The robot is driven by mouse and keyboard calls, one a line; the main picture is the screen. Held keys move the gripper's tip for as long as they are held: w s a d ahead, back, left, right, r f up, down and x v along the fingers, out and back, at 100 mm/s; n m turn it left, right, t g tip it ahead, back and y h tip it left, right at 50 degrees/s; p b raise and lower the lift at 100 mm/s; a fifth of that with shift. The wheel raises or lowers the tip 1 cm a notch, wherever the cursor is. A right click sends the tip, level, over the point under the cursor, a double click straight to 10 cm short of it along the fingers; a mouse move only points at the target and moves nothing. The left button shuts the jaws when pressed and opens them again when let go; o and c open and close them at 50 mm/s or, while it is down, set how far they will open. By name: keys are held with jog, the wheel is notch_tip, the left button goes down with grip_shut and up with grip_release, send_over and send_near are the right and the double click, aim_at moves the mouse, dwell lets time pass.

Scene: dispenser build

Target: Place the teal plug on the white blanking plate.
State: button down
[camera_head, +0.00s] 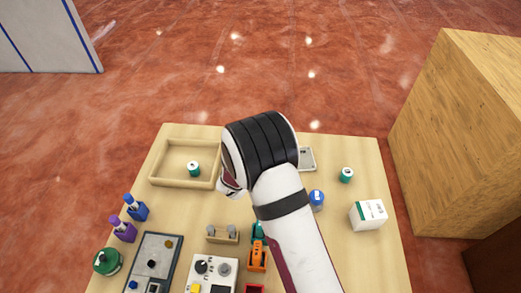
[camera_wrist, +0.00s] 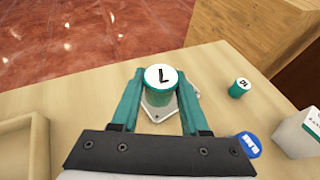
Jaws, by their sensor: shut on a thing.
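In the wrist view the teal plug (camera_wrist: 160,94), with a white top bearing a dark character, stands between the teal fingers of my gripper (camera_wrist: 160,80). The gripper is shut on it. The white blanking plate (camera_wrist: 185,110) shows behind and below the plug, partly covered by it and the fingers. I cannot tell whether the plug touches the plate. In the head view my arm hides the plug and the fingertips; only the right part of the plate (camera_head: 308,160) shows beside the arm.
A shallow wooden tray (camera_head: 184,184) at back left holds another teal plug (camera_head: 193,169). A similar plug (camera_head: 346,175) stands to the right, near a blue-topped item (camera_head: 316,197) and a white box (camera_head: 368,215). Bottles, switches and a control panel crowd the front left.

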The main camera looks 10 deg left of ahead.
jog(key=s+d+r+m+g+h, duration=0.2)
jog(key=d+m+g+h, duration=0.15)
jog(key=d, duration=1.15)
jog(key=shift+t, duration=0.35)
jog(key=w+a+f, duration=0.1)
jog(key=a+f, duration=0.1)
jog(key=a, duration=0.1)
jog(key=w+a+f, duration=0.2)
jog(key=a, duration=0.1)
jog(key=w+a+f, duration=0.1)
jog(key=a+f, duration=0.2)
jog(key=shift+w+a, duration=0.15)
jog(key=shift+w, duration=0.15)
notch_tip(320, 180, down, 4)
jog(key=shift+a+f, duration=0.15)
jog(key=shift+f, duration=0.1)
jog(key=shift+c, duration=2)
grip_release()
